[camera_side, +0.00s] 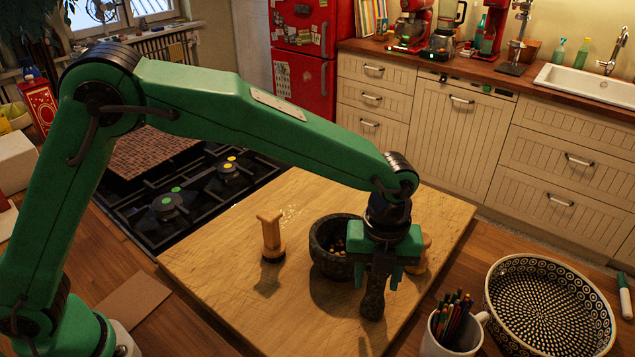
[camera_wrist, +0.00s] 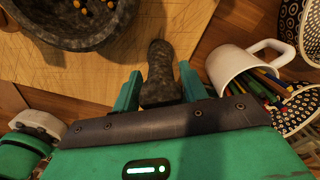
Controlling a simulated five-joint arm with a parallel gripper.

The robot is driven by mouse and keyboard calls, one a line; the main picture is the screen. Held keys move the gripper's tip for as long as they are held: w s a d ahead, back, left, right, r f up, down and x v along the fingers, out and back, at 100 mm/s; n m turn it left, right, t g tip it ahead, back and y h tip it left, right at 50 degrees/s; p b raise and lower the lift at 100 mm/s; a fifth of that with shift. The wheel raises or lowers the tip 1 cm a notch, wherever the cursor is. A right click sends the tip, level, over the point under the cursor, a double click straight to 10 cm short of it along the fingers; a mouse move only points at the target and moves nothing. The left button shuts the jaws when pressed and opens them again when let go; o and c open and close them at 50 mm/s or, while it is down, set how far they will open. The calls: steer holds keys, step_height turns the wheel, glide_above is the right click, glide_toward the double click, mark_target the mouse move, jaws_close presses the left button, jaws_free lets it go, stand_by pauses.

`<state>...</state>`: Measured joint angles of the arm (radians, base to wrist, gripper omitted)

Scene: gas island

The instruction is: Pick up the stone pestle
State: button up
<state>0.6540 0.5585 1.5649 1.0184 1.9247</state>
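The stone pestle (camera_side: 373,295) is dark grey and speckled, with a rounded lower end. In the side view it points down, roughly upright, below my gripper (camera_side: 377,268). In the wrist view the pestle (camera_wrist: 160,70) sits between the two green fingers of my gripper (camera_wrist: 161,88), one close against each side. The gripper looks shut on its upper part. The fingers and palm hide part of the pestle. I cannot tell for sure whether its lower end touches the board. The dark stone mortar (camera_side: 330,262) stands just left of the pestle, with small yellowish bits inside.
A wooden board (camera_side: 215,262) lies under the work, with a wooden tool (camera_side: 271,238) left of the mortar. Another wooden object (camera_side: 426,250) is partly hidden behind my gripper. A white mug of pencils (camera_side: 437,346) and a patterned bowl (camera_side: 550,305) stand right. The board's front left is clear.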

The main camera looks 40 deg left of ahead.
steer(key=c, duration=0.8)
steer(key=shift+r, duration=0.15)
steer(key=shift+r, duration=0.45)
step_height(320, 180, up, 3)
steer(key=shift+r, duration=0.15)
steer(key=s+d+r, duration=0.4)
steer(key=s+r, duration=0.2)
steer(key=s, duration=0.4)
steer(key=shift+s+d+r, duration=0.15)
steer(key=shift+s+r, duration=0.15)
steer(key=shift+s, duration=0.1)
